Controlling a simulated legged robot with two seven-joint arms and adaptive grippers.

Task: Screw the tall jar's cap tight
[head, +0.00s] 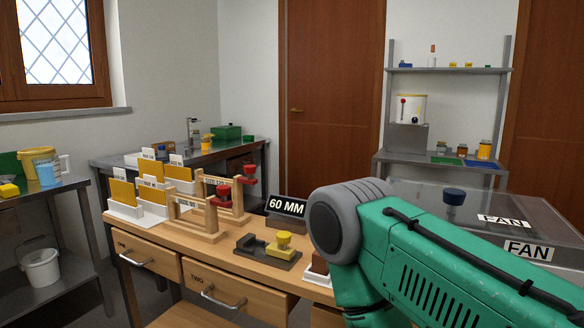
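Several small jars stand on the lower shelf of the metal rack at the back right. The tallest-looking one is an orange jar (484,152) with a dark cap. A smaller jar (462,151) and another small jar (441,147) stand to its left. They are too small to tell how any cap sits. Neither of my grippers is in view. A green and grey link of my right arm fills the lower right, far in front of the rack, and hides part of the bench.
A wooden bench (160,240) with drawers holds wooden stands (205,212), a yellow-knobbed block (280,246) and a "60 MM" sign (287,207). A grey fan-labelled cabinet (420,200) stands right. A side table (50,203) holds a yellow bucket (40,160).

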